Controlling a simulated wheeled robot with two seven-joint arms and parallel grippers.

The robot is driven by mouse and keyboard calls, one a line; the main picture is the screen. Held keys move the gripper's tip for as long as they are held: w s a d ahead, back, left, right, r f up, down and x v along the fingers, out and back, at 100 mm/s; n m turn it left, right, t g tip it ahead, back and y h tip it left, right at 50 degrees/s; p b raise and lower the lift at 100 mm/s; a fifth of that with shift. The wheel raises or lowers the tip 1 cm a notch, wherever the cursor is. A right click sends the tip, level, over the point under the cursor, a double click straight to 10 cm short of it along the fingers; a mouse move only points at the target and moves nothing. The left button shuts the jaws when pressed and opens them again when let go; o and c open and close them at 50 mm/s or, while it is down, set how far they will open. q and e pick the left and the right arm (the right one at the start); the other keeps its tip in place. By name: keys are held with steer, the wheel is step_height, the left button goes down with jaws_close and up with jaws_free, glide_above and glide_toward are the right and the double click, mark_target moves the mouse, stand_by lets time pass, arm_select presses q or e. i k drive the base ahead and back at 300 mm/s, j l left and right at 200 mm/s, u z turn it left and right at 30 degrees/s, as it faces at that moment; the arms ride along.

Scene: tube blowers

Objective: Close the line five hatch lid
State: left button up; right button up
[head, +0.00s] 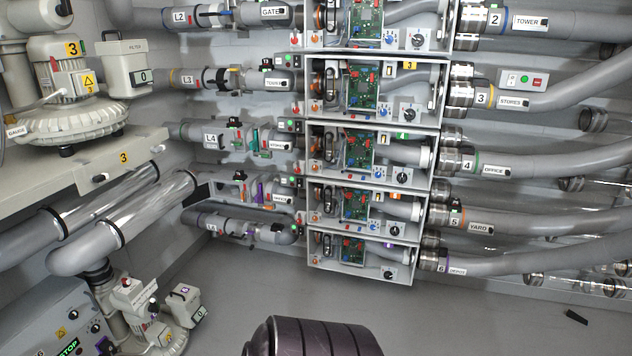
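The line five pipe (222,189) runs in the fifth row on the left side of the wall, between the L4 row above and the lowest row below. Purple parts (259,192) stand up on it, left of a white label (282,198). They look like the hatch fittings, but they are too small to tell the lid apart or its angle. To the right of the line five box (352,208), an orange-banded coupling (455,216) leads to the pipe marked 5, YARD. Neither of my grippers is in view.
The L4 pipe (210,138) with teal fittings runs just above. The lowest pipe (212,224) runs close below. A shelf with a blower (75,85) and shiny pipes (125,215) crowd the left. The grey floor (480,315) is mostly clear, with a small black piece (577,317) at right.

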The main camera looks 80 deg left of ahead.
mark_target(204, 192)
steer(key=u, duration=3.25)
steer(key=i+l, duration=0.1)
steer(key=i, duration=0.55)
steer(key=i+l, duration=0.1)
steer(key=i, duration=0.6)
